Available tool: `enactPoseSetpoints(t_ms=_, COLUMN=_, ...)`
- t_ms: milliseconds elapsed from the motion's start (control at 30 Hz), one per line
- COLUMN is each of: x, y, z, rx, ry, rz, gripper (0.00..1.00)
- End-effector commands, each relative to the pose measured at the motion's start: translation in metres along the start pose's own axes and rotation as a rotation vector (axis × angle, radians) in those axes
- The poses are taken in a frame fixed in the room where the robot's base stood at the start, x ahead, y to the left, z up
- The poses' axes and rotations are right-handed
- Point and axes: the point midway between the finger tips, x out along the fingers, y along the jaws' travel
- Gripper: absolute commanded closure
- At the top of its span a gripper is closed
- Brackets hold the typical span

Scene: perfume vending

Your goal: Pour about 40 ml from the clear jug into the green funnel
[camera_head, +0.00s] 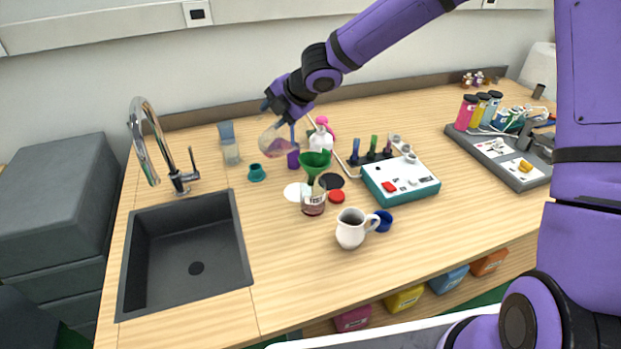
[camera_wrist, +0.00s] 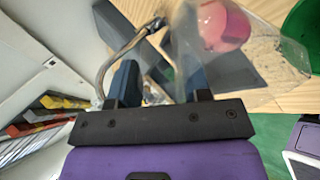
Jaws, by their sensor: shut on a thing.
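My gripper (camera_head: 276,108) is shut on the clear jug (camera_head: 277,139), held above the counter at the upper left of the green funnel (camera_head: 315,162). The jug looks tilted. In the wrist view the jug (camera_wrist: 262,70) holds pink liquid (camera_wrist: 222,26), and the funnel (camera_wrist: 305,38) is at the right edge. My gripper's two dark fingers show there (camera_wrist: 160,83). The funnel sits upright in a bottle (camera_head: 313,203) with dark red contents and a label. I cannot make out any stream between jug and funnel.
A white pitcher (camera_head: 351,230) and a blue cup (camera_head: 383,221) stand in front. A white bottle (camera_head: 321,140) stands behind the funnel. The sink (camera_head: 140,255) is at the left.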

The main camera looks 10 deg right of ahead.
Motion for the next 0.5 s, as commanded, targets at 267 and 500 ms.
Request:
enactPoseSetpoints(t_ms=267, x=-0.0012, y=0.0068, z=0.0034, rx=0.004, ry=-0.014, rz=-0.026, gripper=0.94)
enactPoseSetpoints(t_ms=500, x=0.0023, y=0.0101, z=0.0017, rx=0.003, ry=-0.006, rz=-0.088, gripper=0.94)
